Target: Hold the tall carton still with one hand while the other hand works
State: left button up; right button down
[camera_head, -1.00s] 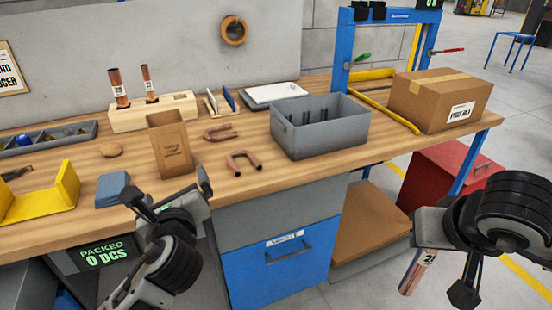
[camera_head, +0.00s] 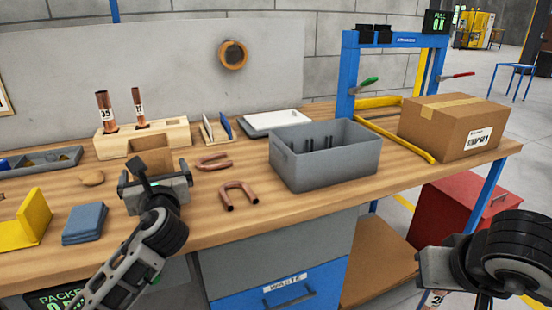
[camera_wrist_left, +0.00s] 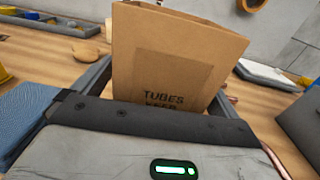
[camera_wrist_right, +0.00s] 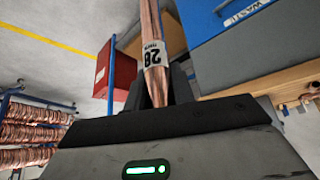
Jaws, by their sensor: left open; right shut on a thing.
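The tall brown carton (camera_head: 168,157) stands upright on the bench, partly hidden behind my left gripper. My left gripper (camera_head: 154,182) is open in front of it. In the left wrist view the carton (camera_wrist_left: 175,60) rises between the two spread fingers (camera_wrist_left: 155,100), with printed text on its face; I cannot tell whether they touch it. My right gripper (camera_wrist_right: 155,95) is shut on a copper tube (camera_wrist_right: 151,30) with a white label reading 28. In the head view the right hand is off the bench's front edge at the lower right, and the tube (camera_head: 437,299) barely shows.
A wooden block (camera_head: 172,136) holds two upright copper tubes behind the carton. Copper U-bends (camera_head: 239,194) lie to its right, before a grey bin (camera_head: 325,168). A blue cloth stack (camera_head: 85,223) and yellow holder (camera_head: 30,222) are left. A cardboard box (camera_head: 453,127) sits far right.

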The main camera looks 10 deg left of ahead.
pick_arm(q)
jog(key=shift+x, duration=0.85)
jog(key=c, duration=1.1)
jog(key=o, duration=1.1)
jog(key=shift+d, duration=0.1)
